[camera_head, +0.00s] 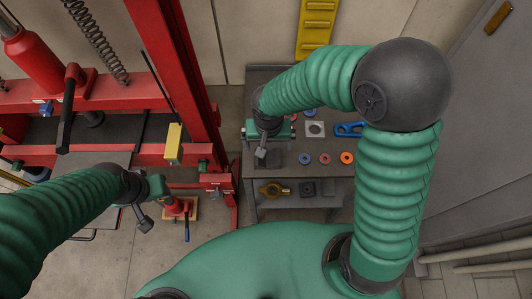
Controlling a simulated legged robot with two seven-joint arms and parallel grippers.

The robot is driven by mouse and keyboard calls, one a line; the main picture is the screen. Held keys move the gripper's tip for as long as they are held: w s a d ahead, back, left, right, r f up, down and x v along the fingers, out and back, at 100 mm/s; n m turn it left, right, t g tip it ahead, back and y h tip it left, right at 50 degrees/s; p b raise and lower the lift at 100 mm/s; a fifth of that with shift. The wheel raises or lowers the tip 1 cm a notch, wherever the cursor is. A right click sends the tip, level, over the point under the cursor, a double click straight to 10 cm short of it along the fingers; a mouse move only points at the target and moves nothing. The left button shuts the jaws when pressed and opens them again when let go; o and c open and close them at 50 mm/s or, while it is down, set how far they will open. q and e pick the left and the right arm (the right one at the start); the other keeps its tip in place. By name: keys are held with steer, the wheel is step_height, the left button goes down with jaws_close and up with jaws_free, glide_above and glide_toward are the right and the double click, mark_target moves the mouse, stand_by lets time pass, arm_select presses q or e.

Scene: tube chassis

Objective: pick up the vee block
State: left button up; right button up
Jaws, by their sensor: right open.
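I cannot clearly make out a vee block; the parts on the grey workbench (330,172) are small. A pale square piece with a round centre (315,129) and a blue piece with openings (349,129) lie toward its back. My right gripper (261,154) is open above the bench's left part, pointing down, with nothing visible in it. A dark flat patch shows just beside its fingers. My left gripper (140,212) is at the left, apart from the bench, near the red press. Its jaws are too small to read.
Blue and orange rings (347,157) lie on the bench. Its lower shelf holds a yellow piece (273,190) and a dark square piece (308,189). A red press frame (190,70) stands left, with a red jack (178,206) low beside it.

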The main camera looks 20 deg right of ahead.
glide_above(267, 158)
steer(key=s, duration=0.1)
steer(key=f, duration=0.6)
steer(key=shift+s+a+f, duration=0.2)
steer(key=shift+a+f, duration=0.1)
steer(key=shift+w+d+f, duration=0.2)
steer(key=shift+d+f, duration=0.05)
steer(key=shift+f, duration=0.25)
steer(key=shift+w+d+f, duration=0.2)
steer(key=shift+d+f, duration=0.05)
steer(key=shift+f, duration=0.2)
step_height(267, 158, down, 4)
steer(key=shift+s+r, duration=0.1)
steer(key=shift+r, duration=0.05)
steer(key=shift+a, duration=0.15)
steer(key=shift+w+a, duration=0.25)
steer(key=shift+a, duration=0.05)
steer(key=shift+c, duration=1.4)
steer(key=shift+s+d, duration=0.1)
steer(key=shift+d, duration=0.25)
steer(key=c, duration=1)
steer(key=shift+a, duration=0.1)
steer(key=c, duration=0.7)
arm_select(q)
steer(key=shift+w+a+f, duration=0.1)
steer(key=shift+w+f, duration=0.05)
steer(key=shift+f, duration=0.25)
arm_select(e)
steer(key=shift+a, duration=0.1)
